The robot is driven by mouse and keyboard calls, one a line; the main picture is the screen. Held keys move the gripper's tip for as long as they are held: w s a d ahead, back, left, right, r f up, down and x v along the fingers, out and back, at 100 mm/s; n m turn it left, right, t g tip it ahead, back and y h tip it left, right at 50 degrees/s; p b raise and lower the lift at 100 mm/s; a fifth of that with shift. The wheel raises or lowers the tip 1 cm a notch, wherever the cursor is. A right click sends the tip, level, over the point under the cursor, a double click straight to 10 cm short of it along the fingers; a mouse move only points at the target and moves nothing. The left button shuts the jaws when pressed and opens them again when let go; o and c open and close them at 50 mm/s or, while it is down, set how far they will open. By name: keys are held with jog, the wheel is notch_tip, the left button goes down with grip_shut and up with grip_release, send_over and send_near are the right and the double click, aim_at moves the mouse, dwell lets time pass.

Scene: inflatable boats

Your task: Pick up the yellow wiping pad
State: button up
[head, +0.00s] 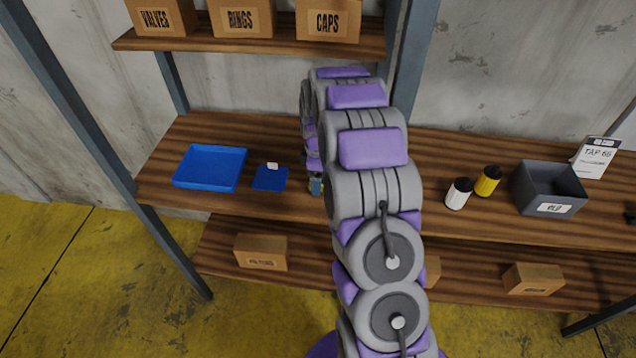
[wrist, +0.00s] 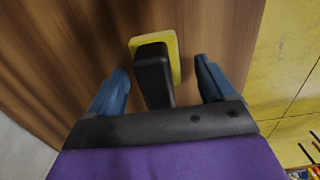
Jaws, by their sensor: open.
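The yellow wiping pad (wrist: 172,50) lies on the brown wooden shelf in the wrist view, with a black block-shaped handle (wrist: 153,72) standing on it. My gripper (wrist: 163,76) is open, with one blue finger on each side of the handle. The fingers appear apart from the handle, and I see nothing held. In the head view my purple and grey arm reaches over the shelf and hides most of the gripper and the pad. A small bit of blue and yellow (head: 316,186) shows beside the arm there.
On the shelf (head: 225,204) stand a blue tray (head: 210,168), a blue mat (head: 269,179), a white bottle (head: 458,194), a yellow bottle (head: 488,181) and a grey bin (head: 548,189). Boxes sit on an upper shelf (head: 250,42) and a lower shelf. Metal posts frame the rack.

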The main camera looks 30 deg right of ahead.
jog(key=shift+f, duration=0.25)
jog(key=shift+d, duration=0.5)
jog(key=shift+c, duration=1.4)
jog(key=shift+a, duration=0.35)
jog(key=c, duration=0.6)
jog(key=shift+c, duration=1.3)
jog(key=shift+d, duration=0.15)
